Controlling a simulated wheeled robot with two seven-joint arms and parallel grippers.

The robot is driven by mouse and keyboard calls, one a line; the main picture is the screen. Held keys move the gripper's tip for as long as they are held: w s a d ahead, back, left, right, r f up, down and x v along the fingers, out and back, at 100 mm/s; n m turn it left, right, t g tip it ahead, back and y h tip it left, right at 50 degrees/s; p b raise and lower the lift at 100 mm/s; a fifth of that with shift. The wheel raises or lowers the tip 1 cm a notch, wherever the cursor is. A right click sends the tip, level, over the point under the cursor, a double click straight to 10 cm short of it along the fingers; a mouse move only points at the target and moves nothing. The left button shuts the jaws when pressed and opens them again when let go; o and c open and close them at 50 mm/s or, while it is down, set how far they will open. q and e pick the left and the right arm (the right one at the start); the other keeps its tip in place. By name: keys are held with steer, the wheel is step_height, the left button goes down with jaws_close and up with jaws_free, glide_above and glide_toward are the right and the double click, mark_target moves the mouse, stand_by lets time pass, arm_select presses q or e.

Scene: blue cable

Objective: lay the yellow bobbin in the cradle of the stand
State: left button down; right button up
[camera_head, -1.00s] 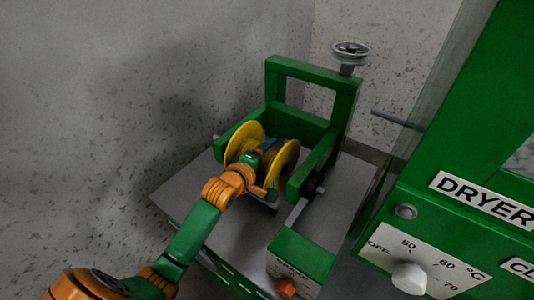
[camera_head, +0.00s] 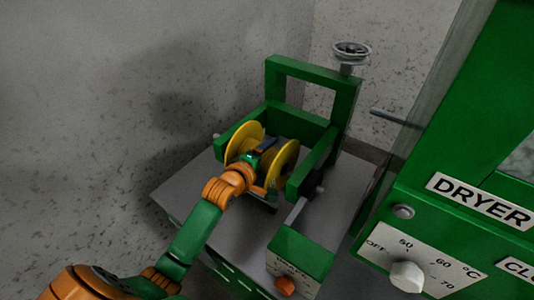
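The yellow bobbin (camera_head: 284,160) has two round flanges and sits between the side walls of the green stand (camera_head: 308,128). A dark blue winding shows between the flanges. I cannot tell whether the bobbin rests in the cradle or is held just above it. My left gripper (camera_head: 259,161) reaches in from the lower left, with its front end between the two flanges at the bobbin's middle. Its fingertips are hidden, so I cannot see whether they are closed on it. My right gripper is not in view.
The stand is on a grey-topped table (camera_head: 174,190) by a speckled wall. A handwheel (camera_head: 350,54) tops the stand. A small green box with an orange knob (camera_head: 285,285) is in front. The green dryer (camera_head: 450,150), with a white dial knob (camera_head: 407,276), fills the right side.

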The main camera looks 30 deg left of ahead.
arm_select(q)
steer(key=shift+f, duration=0.35)
stand_by(0.4)
jaws_free()
steer(key=shift+s, duration=0.1)
steer(key=v, duration=0.7)
steer(key=shift+s+d+r, duration=0.1)
